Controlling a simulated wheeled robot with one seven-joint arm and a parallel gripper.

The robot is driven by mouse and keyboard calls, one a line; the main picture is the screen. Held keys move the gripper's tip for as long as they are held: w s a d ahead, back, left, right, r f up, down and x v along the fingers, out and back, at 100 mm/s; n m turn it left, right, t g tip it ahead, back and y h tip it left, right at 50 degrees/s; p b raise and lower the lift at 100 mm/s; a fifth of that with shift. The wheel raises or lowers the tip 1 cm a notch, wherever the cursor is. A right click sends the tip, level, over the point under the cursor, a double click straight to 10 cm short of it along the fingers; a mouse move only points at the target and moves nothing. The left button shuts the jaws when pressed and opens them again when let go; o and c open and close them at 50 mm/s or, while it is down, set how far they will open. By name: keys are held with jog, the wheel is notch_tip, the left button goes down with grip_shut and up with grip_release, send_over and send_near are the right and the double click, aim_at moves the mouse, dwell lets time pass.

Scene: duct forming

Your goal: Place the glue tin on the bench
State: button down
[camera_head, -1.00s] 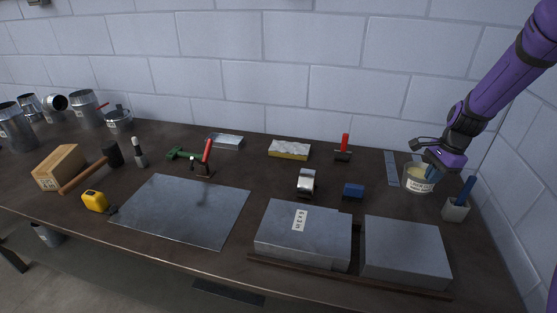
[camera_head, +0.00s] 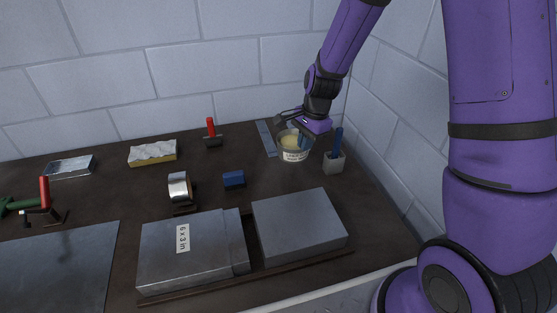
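The glue tin (camera_head: 294,154) is a small pale tub with a printed label and yellowish contents. It appears upright at the back right of the dark bench (camera_head: 206,203). My gripper (camera_head: 291,131) is at the tin's rim, reaching over it from above and behind. Its fingers are partly hidden, so I cannot tell whether they are closed on the rim. The tin's base looks at or very close to the bench top; contact is not clear.
A grey holder with a blue handle (camera_head: 334,162) stands just right of the tin. A steel ruler (camera_head: 266,139) lies to its left. A blue block (camera_head: 233,179) and metal boxes (camera_head: 300,225) are nearer. The wall is close behind.

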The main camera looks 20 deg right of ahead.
jog(key=shift+f, duration=4.6)
jog(key=shift+f, duration=0.1)
jog(key=c, duration=1.3)
grip_release()
jog(key=shift+c, duration=0.2)
jog(key=s+d+r+n+t, duration=0.1)
jog(key=s+r+n, duration=0.1)
jog(key=r, duration=0.9)
jog(key=s+d+r+n, duration=0.1)
jog(key=s+d+r, duration=0.1)
jog(key=r, duration=0.9)
jog(key=s+d+r+n+t+h, duration=0.1)
jog(key=s+r+n+t, duration=0.1)
jog(key=s+r+n, duration=0.3)
jog(key=s+d+r+n+t+h, duration=0.1)
jog(key=s+r+n, duration=0.4)
jog(key=s+r, duration=0.6)
jog(key=s+d, duration=0.1)
jog(key=s, duration=0.5)
jog(key=shift+s+t, duration=0.25)
jog(key=shift+t, duration=0.15)
